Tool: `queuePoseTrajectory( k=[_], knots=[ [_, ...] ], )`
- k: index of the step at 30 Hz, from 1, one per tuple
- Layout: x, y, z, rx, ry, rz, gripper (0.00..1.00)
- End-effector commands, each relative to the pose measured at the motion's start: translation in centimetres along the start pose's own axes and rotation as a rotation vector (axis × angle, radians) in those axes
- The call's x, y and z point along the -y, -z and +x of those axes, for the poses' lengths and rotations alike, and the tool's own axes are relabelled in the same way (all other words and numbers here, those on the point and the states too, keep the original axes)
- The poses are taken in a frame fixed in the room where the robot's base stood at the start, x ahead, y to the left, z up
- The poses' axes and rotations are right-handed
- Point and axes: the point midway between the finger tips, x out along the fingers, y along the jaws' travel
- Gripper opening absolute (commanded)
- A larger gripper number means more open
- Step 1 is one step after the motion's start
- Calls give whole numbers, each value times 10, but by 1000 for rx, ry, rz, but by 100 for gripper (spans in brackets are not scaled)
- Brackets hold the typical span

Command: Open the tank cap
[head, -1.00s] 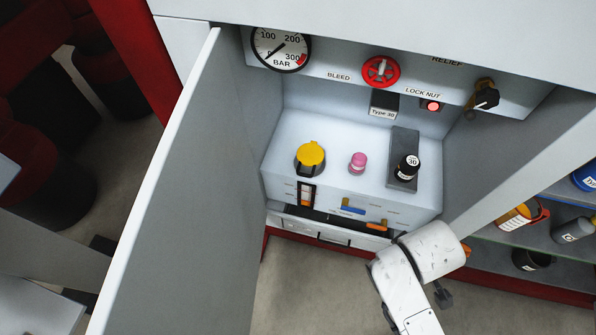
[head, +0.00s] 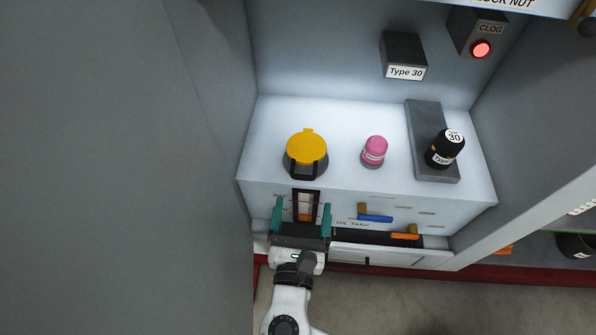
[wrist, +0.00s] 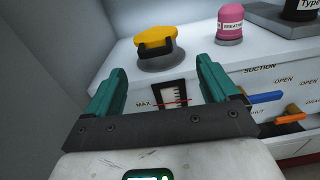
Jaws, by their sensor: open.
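The yellow tank cap (head: 306,146) sits shut on a dark round collar on top of the white oil tank (head: 345,190), at its left end. A black latch piece shows at the cap's front. In the wrist view the cap (wrist: 157,40) stands beyond and above my fingertips. My gripper (head: 302,206) is open and empty, with its teal fingers apart in front of the tank's face, below the cap. In the wrist view my gripper (wrist: 160,78) frames the level gauge (wrist: 171,95) between its fingers, without visible contact. Nothing of the cap's top is hidden.
A pink breather (head: 375,151) and a black Type 30 bottle (head: 445,149) on a grey stand are right of the cap. Blue (head: 375,218) and orange (head: 405,235) valve handles stick out of the tank front. The open cabinet door (head: 160,170) walls off the left.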

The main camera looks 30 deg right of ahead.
Motion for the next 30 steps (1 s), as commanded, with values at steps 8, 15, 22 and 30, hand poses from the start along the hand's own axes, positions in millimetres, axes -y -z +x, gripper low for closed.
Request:
queuePoseTrajectory(
  k=[8, 15, 22, 30],
  knots=[
    [-7, 2, 18, 24, -18, -35, 87],
    [-8, 2, 62, 23, -18, -33, 87],
    [-8, 1, 94, 22, -18, -33, 87],
    [-8, -1, 104, 20, -20, -34, 87]
  ],
)
